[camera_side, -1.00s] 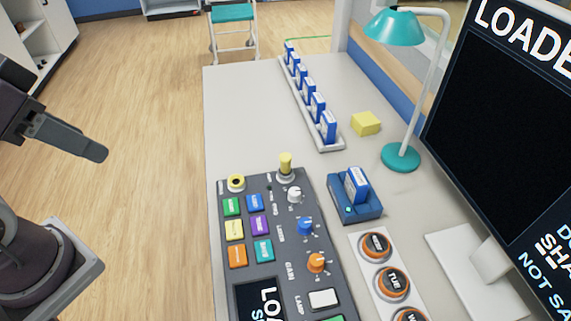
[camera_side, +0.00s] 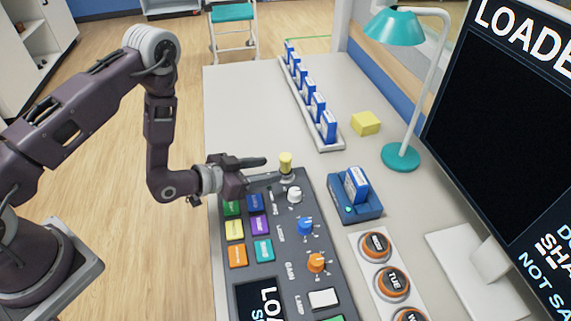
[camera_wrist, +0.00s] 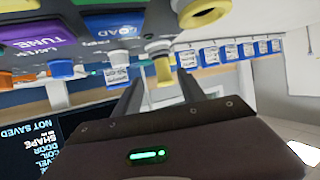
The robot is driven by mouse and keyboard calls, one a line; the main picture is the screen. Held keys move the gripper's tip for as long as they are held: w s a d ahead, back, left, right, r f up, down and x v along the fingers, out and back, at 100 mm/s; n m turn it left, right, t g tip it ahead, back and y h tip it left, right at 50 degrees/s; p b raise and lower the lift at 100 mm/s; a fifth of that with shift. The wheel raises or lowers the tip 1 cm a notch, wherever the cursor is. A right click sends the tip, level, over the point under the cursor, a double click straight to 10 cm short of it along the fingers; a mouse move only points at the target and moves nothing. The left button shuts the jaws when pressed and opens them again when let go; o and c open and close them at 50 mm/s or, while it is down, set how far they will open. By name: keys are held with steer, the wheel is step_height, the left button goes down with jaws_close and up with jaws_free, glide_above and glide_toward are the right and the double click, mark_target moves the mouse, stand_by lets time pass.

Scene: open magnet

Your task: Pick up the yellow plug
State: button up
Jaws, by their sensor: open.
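The yellow plug (camera_side: 285,162) stands upright at the far edge of the dark control panel (camera_side: 282,250) in the side view. My gripper (camera_side: 272,169) is just left of the plug at about its height, fingers open and pointing toward it. In the wrist view the plug (camera_wrist: 163,70) appears in line with the gap between my two open fingers (camera_wrist: 160,80). I cannot tell whether the plug is between the fingertips or just beyond them. Nothing is held. The yellow-ringed socket (camera_wrist: 204,10) shows in the wrist view; my gripper hides it in the side view.
A white knob (camera_side: 295,195) and blue knob (camera_side: 305,226) sit near the plug. Coloured buttons lie below my gripper. A blue dock (camera_side: 362,209) holds a cartridge to the right. A cartridge rack (camera_side: 328,146), yellow block (camera_side: 366,123) and teal lamp (camera_side: 402,158) stand farther back. The far-left tabletop is clear.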

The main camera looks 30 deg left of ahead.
mark_target(285, 162)
steer(key=x, duration=0.4)
steer(key=r+x, duration=0.1)
steer(key=x, duration=0.2)
steer(key=shift+w+a, duration=0.15)
steer(key=shift+w, duration=0.1)
jaws_close()
